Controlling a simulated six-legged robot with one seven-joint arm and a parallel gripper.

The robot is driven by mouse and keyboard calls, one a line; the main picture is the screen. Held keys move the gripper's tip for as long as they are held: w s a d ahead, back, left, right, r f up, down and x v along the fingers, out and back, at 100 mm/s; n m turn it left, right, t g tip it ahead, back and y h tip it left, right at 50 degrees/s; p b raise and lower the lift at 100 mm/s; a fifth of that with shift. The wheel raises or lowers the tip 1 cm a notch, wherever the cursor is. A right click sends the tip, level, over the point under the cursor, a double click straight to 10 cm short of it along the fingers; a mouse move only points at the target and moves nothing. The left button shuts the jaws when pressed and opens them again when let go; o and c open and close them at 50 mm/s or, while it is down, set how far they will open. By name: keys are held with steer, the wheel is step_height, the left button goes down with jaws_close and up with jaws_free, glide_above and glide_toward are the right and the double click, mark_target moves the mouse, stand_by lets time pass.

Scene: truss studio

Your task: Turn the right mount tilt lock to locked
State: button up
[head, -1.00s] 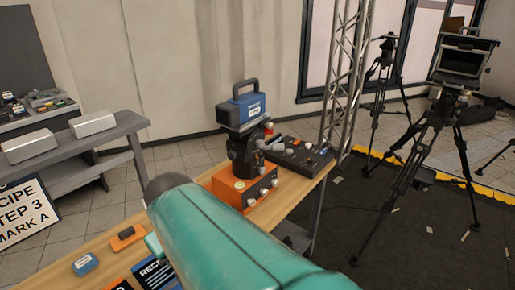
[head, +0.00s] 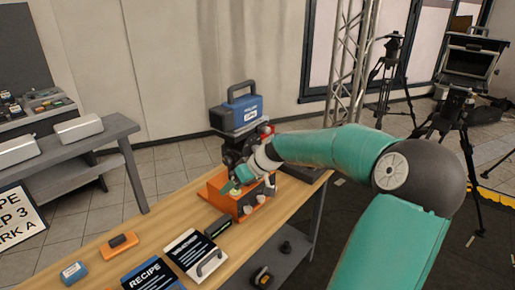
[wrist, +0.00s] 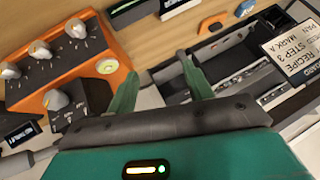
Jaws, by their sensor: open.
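A black mount (head: 236,147) stands on an orange box (head: 243,205) and carries a blue case (head: 238,113). The orange box, with several silver knobs, also fills the left of the wrist view (wrist: 105,45). A silver knob (wrist: 57,98) on a dark block is left of my gripper there. No readable label shows which part is the right mount tilt lock, and its setting cannot be told. My gripper (wrist: 160,68) is open, with nothing between its fingers. In the head view my gripper (head: 238,180) is close to the mount and box, partly hidden by my wrist.
The wooden table (head: 75,250) holds an orange block (head: 121,244), a small blue block (head: 74,271) and dark cards. A metal truss (head: 348,70) rises behind my arm. Tripods stand at the right. A grey bench (head: 75,150) is at the left.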

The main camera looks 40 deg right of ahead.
steer(key=s+d+r+m+t+h, duration=0.1)
steer(key=s+d+r+t, duration=0.3)
steer(key=d, duration=0.5)
steer(key=s+d+r+m+t+h, duration=0.1)
steer(key=s+d+r+t, duration=0.2)
steer(key=s+d+r, duration=0.45)
steer(key=d+x, duration=0.2)
steer(key=x, duration=1.4)
steer(key=shift+w+a+f, duration=0.15)
steer(key=shift+w+f, duration=0.2)
steer(key=shift+f, duration=0.1)
steer(key=c, duration=1)
steer(key=shift+o, duration=0.2)
